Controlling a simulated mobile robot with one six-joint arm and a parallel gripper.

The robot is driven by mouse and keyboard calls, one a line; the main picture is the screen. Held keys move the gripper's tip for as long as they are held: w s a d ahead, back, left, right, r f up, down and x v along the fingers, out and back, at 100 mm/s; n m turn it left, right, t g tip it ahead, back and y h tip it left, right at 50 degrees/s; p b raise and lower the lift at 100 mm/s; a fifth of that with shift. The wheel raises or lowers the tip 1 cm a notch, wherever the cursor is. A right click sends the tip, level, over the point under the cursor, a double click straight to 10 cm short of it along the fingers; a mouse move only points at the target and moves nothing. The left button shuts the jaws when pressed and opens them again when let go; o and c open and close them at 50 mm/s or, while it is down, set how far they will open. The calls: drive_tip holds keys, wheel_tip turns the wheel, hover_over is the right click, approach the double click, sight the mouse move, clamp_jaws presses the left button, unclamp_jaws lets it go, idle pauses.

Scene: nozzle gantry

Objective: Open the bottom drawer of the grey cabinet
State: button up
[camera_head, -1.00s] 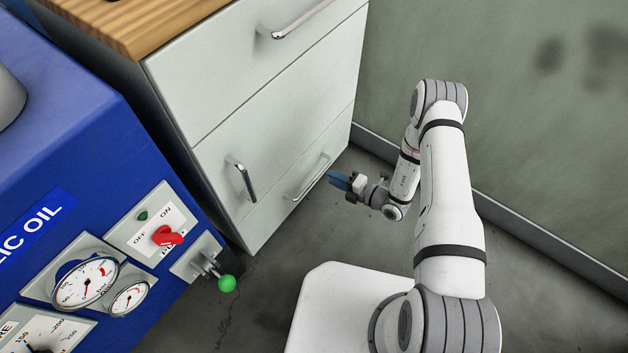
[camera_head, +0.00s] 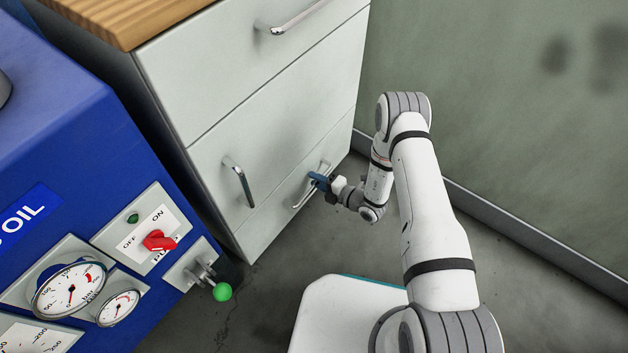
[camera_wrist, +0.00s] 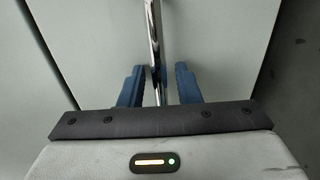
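The grey cabinet (camera_head: 270,110) stands against the wall, and its bottom drawer (camera_head: 275,222) is flush with the front. The drawer's chrome bar handle (camera_head: 301,197) is low on that front. My gripper (camera_head: 318,181) is at the handle in the head view. In the wrist view, the two blue fingers of my gripper (camera_wrist: 160,85) are apart, with the handle bar (camera_wrist: 155,45) running between them.
A blue hydraulic unit (camera_head: 90,150) with gauges, a red switch (camera_head: 159,241) and a green-knobbed lever (camera_head: 222,291) stands left of the cabinet. The middle drawer's handle (camera_head: 238,181) sticks out above. Bare floor (camera_head: 262,285) lies before the cabinet; a wall (camera_head: 500,110) bounds the right.

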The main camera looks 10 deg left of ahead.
clamp_jaws()
